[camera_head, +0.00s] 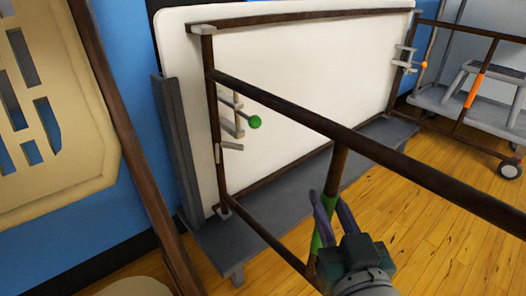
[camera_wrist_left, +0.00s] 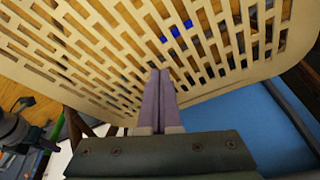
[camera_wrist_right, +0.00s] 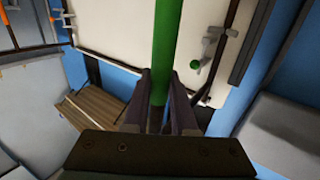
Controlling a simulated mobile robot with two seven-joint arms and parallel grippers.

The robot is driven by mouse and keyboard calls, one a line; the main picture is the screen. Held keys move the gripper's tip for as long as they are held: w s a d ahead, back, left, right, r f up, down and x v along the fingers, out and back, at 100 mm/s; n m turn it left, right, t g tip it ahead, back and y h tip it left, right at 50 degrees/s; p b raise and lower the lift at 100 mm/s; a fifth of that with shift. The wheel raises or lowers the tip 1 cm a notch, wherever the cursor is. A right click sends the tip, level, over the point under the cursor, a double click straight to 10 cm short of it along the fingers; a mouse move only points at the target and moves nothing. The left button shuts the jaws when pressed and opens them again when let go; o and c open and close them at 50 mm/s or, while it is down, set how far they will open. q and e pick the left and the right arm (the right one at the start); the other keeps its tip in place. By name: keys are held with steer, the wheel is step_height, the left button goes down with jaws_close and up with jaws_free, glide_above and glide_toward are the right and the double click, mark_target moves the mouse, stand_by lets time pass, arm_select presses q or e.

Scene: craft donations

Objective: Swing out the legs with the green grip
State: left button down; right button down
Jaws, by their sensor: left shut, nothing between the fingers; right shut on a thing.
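The folding table (camera_head: 300,85) stands on its long edge, its pale underside facing me. Its near brown leg frame (camera_head: 290,110) stands out from the table toward me, hinged at the left end. The green grip (camera_head: 315,243) is on that frame's cross bar and shows large in the right wrist view (camera_wrist_right: 163,45). My right gripper (camera_head: 331,206) is shut around the green grip, one finger on each side. A green-knobbed latch (camera_head: 255,122) sits on the underside near the hinge. My left gripper (camera_wrist_left: 160,72) is shut and empty near a slotted beige panel (camera_wrist_left: 100,45).
The far leg frame with an orange grip (camera_head: 476,91) also stands out, near a grey wheeled cart (camera_head: 435,100). An orange-knobbed latch (camera_head: 424,64) is at that end. A grey stand (camera_head: 210,240) supports the table. Wooden floor (camera_head: 430,250) is clear at lower right.

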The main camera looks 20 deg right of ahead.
arm_select(q)
steer(key=shift+s+a, duration=0.1)
steer(key=shift+a, duration=0.15)
arm_select(e)
steer(key=shift+s+a, duration=0.1)
steer(key=shift+a, duration=0.3)
arm_select(q)
steer(key=shift+d, duration=0.1)
arm_select(e)
steer(key=c, duration=0.7)
jaws_free()
steer(key=shift+c, duration=0.2)
arm_select(q)
steer(key=r+p, duration=0.2)
steer(key=shift+a+r+p, duration=0.2)
steer(key=shift+r+p, duration=0.1)
arm_select(e)
steer(key=v, duration=0.9)
steer(key=shift+s, duration=0.4)
